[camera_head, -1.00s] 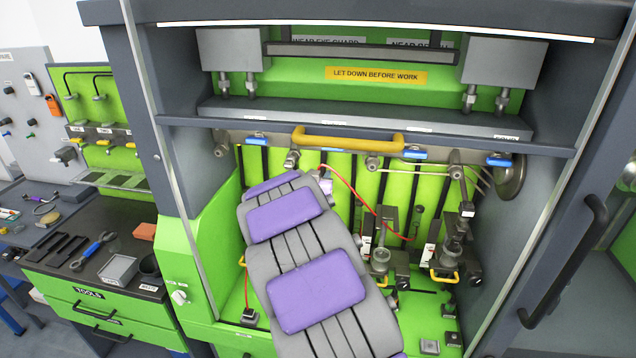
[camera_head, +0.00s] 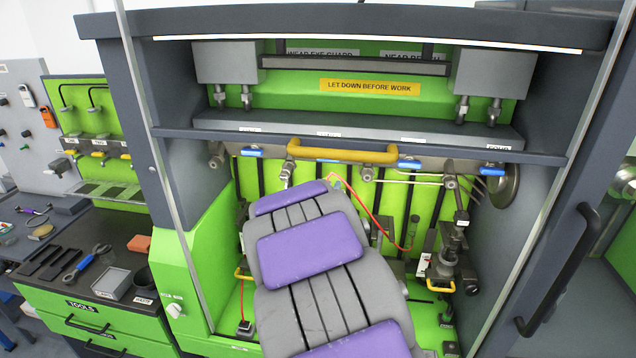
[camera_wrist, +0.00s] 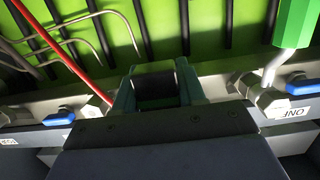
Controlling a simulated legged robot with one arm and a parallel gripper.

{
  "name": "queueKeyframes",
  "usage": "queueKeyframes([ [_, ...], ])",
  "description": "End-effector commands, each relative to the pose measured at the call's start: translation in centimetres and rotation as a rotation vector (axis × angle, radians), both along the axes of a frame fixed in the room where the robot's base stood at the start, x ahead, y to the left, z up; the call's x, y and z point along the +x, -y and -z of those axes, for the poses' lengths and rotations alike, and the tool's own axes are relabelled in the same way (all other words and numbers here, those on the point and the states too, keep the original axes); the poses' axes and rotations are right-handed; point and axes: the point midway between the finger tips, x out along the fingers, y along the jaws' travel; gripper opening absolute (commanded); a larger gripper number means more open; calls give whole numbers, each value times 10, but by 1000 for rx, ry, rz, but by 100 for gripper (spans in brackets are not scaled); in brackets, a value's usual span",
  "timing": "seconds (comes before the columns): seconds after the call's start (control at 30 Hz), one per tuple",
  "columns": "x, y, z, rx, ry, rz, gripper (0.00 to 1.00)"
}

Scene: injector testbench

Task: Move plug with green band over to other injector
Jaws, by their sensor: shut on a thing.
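My gripper (camera_wrist: 155,75) is shut on a dark thing (camera_wrist: 156,90) in the wrist view. In the head view my own arm hides the gripper. A red cable (camera_head: 374,212) runs down to the right from near the hidden gripper; it also shows at the left of the wrist view (camera_wrist: 75,52). The right injector fixture (camera_head: 447,248) stands upright on the bench at the right. The left injector is mostly hidden behind my arm.
A rail with blue-handled valves (camera_head: 409,164) and a yellow bar (camera_head: 343,151) cross the cabinet. A green hexagonal part (camera_wrist: 295,25) with a pale lower end is close by in the wrist view. A tool bench (camera_head: 55,290) stands left. The cabinet's right wall is close to the fixture.

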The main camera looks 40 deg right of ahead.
Motion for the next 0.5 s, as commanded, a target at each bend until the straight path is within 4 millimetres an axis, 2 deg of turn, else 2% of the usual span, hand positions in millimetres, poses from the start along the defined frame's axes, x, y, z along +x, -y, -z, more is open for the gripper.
queueKeyframes([
  [0.03, -12, -3, -1, 2, -1, 1, 10],
  [0.2, -45, -11, -3, 4, -3, 1, 10],
  [0.3, -58, -14, -4, 2, -1, 0, 10],
  [0.5, -72, -18, -5, 1, -2, 0, 10],
])
